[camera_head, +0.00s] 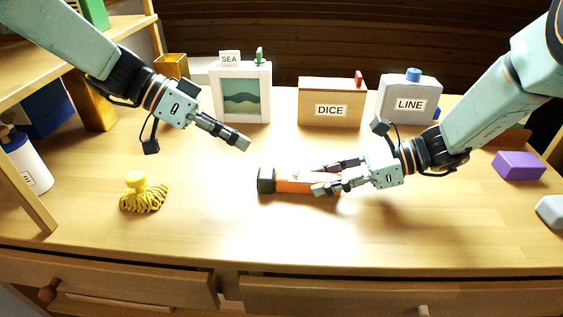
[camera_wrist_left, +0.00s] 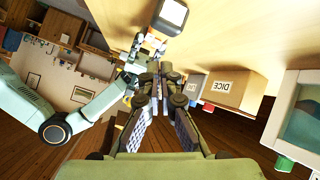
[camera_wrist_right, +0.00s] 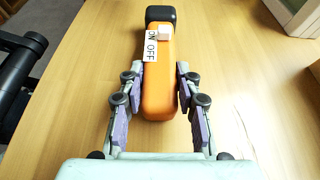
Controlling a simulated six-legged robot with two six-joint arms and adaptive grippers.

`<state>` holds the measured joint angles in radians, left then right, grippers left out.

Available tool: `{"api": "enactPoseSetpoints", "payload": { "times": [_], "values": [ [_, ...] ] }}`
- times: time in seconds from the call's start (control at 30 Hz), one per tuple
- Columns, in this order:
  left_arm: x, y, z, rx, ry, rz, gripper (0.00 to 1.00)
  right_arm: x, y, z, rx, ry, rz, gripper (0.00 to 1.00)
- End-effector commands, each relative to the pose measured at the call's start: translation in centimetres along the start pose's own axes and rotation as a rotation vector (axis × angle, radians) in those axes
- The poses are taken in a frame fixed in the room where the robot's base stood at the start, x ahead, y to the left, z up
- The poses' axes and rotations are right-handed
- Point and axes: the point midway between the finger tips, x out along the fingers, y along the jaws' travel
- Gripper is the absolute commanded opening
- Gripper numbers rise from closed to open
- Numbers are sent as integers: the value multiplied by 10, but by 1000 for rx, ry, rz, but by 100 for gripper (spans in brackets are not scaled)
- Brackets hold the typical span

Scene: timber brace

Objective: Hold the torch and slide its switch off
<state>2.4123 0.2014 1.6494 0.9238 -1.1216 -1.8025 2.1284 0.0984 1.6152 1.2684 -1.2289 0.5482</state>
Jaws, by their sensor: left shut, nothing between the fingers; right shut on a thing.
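The torch lies on the table, its orange body (camera_head: 296,186) pointing left to a black head (camera_head: 266,180). In the right wrist view the orange body (camera_wrist_right: 158,92) carries a label (camera_wrist_right: 151,46) reading ON and OFF, with a white switch (camera_wrist_right: 165,32) beside the ON end, near the black head. My right gripper (camera_head: 318,179) is shut on the torch body, one finger along each side (camera_wrist_right: 158,75). My left gripper (camera_head: 244,143) is shut and empty, above the table, up and left of the torch head and apart from it.
A SEA picture box (camera_head: 241,112), a DICE box (camera_head: 331,112) and a grey LINE container (camera_head: 408,98) stand along the back. A yellow tasselled thing (camera_head: 143,196) lies at the left, a purple block (camera_head: 519,166) at the right. The table in front of the torch is clear.

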Motion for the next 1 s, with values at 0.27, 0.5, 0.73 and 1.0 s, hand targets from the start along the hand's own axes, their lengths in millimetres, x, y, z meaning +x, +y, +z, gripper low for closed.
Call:
{"api": "enactPoseSetpoints", "payload": {
  "times": [0.27,0.5,0.73,1.0],
  "values": [
    [-4,-2,3,-471,19,14,0,0,0,0,0,1,0,0],
    [-7,-3,5,-876,26,29,0,0,0,0,0,1,0,0],
    [-9,-3,6,-1264,26,47,0,0,0,0,0,1,0,0],
    [-11,-3,7,-1715,16,67,0,0,0,0,0,1,0,0]
  ]
}}
